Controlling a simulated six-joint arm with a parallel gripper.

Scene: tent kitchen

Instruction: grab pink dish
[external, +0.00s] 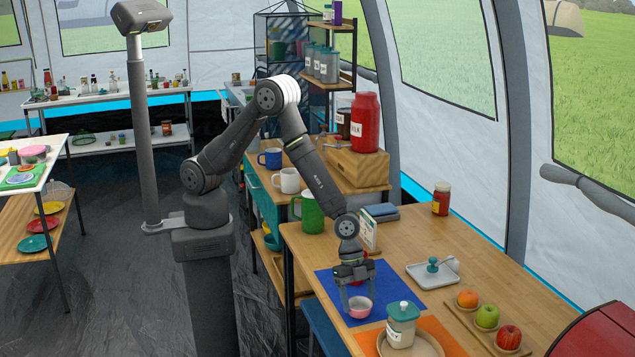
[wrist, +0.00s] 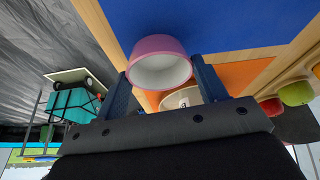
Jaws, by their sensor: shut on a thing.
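The pink dish (external: 360,307) is a small round bowl with a pale inside. In the external view it is at my gripper's fingertips, over the blue mat (external: 336,318) on the wooden table. In the wrist view the pink dish (wrist: 160,47) sits between the two dark fingers, its opening facing the camera. My gripper (external: 358,295) points down and is shut on the dish. I cannot tell whether the dish still touches the mat.
A white-labelled jar with a green lid (external: 401,325) stands close right of the dish, on a round tray over an orange mat (external: 441,335). A grey tray (external: 420,276) and a fruit board (external: 461,311) lie further right.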

